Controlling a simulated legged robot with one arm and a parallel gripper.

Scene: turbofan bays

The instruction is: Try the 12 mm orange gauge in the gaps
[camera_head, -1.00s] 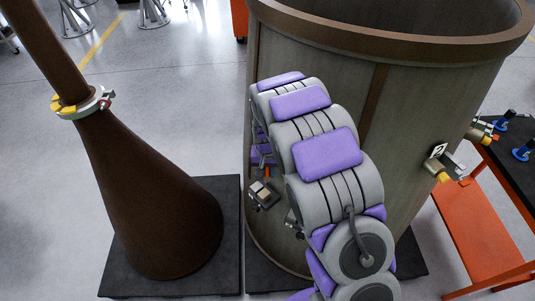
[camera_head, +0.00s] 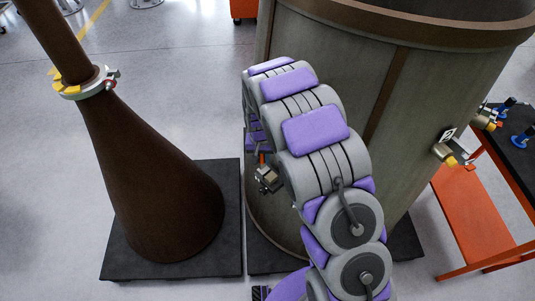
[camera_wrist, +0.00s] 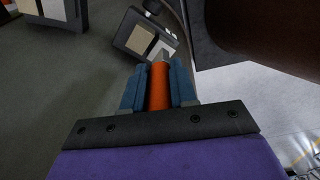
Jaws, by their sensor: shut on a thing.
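My gripper (camera_wrist: 158,88) is shut on the orange gauge (camera_wrist: 159,92), held between its two blue fingers in the wrist view. The gauge's grey tip points at a dark block with two pale pads (camera_wrist: 137,38). The tip overlaps the block's lower right edge in the picture; I cannot tell whether it touches or enters a gap. In the head view my arm hides most of the gripper; a bit of the orange gauge (camera_head: 262,158) shows just above the small block (camera_head: 267,178) on the drum's left side.
The large grey-brown drum (camera_head: 420,120) stands behind and right of my arm. It bears another fitting (camera_head: 450,148) on its right. A brown cone (camera_head: 160,190) with a clamp ring (camera_head: 84,84) stands left on a dark base. An orange cart (camera_head: 470,215) is at right.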

